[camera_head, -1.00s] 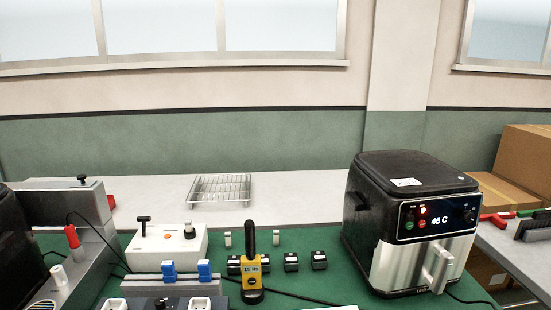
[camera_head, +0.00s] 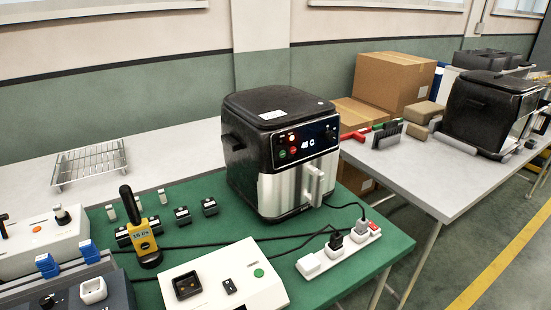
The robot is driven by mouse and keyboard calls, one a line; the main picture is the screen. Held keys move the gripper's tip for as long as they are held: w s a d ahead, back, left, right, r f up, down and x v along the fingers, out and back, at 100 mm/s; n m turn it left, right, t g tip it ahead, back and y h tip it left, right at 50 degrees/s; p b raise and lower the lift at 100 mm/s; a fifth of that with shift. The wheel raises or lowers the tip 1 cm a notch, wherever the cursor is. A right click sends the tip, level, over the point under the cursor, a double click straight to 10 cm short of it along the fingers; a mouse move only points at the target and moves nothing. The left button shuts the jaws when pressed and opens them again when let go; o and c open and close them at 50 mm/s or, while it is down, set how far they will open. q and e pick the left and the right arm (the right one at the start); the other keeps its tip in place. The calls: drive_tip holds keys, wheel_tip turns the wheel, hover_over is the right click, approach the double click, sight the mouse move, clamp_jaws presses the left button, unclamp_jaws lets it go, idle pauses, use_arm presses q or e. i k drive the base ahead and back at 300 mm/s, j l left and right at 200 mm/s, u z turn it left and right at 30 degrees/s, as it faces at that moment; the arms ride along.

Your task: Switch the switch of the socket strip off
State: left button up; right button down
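A white socket strip (camera_head: 343,253) lies on the green mat in front of the black and silver air fryer (camera_head: 285,155). Two plugs sit in it, a black one (camera_head: 335,240) and a grey one (camera_head: 361,228). A red switch (camera_head: 375,227) is at the strip's right far end; its exact position is too small to tell. The fryer's display is lit. Neither of my grippers is in view.
A white box device (camera_head: 225,282) stands left of the strip, with a yellow handheld tool (camera_head: 143,240) behind it. Black cables run across the mat. A second table (camera_head: 420,178) on the right holds cardboard boxes (camera_head: 393,83) and another black appliance (camera_head: 487,110). Wire rack (camera_head: 90,165) at far left.

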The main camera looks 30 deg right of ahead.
sight(371, 225)
drive_tip(key=z, duration=1.35)
